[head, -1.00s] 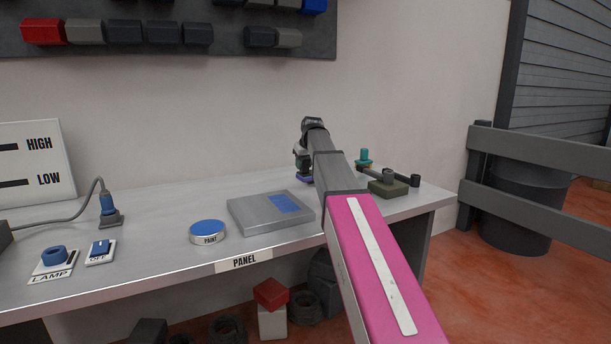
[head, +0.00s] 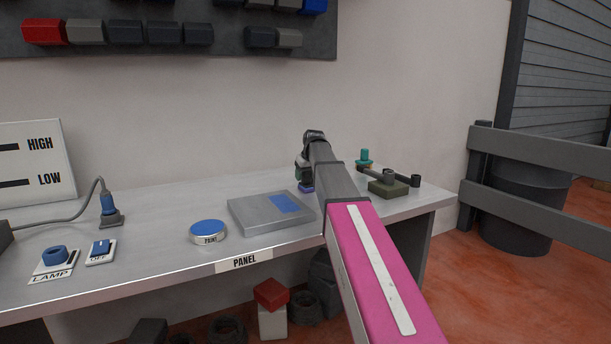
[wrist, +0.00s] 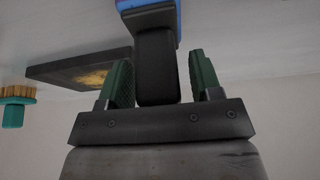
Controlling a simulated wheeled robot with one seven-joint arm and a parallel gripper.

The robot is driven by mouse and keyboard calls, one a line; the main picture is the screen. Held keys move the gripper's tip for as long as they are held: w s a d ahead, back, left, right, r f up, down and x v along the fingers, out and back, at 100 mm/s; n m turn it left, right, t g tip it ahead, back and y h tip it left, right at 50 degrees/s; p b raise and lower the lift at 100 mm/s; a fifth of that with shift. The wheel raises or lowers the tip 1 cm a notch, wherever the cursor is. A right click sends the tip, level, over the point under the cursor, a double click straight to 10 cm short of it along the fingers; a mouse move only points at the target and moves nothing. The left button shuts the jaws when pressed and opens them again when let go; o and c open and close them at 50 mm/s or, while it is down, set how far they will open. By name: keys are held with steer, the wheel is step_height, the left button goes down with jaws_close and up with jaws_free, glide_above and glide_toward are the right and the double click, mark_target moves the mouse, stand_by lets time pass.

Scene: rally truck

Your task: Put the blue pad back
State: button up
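The blue pad (head: 306,188) shows in the head view as a small blue sliver under my gripper (head: 303,172), low over the back right of the bench. In the wrist view the pad's blue edge (wrist: 180,20) is at the top, joined to a dark handle (wrist: 156,65). The two green fingers of my gripper (wrist: 162,80) stand on either side of the handle. The pad moves with the gripper, so the gripper looks shut on its handle, though finger contact is hard to see. Whether the pad touches the bench is hidden.
A grey panel (head: 250,216) with a blue patch lies left of my gripper, beside a blue-topped tin (head: 208,230). Right of my arm are a teal-handled brush (head: 364,161) and an olive block (head: 388,188). A dark plate with a yellowish patch (wrist: 85,72) shows in the wrist view.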

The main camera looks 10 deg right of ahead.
steer(key=shift+r, duration=0.1)
steer(key=v, duration=1.2)
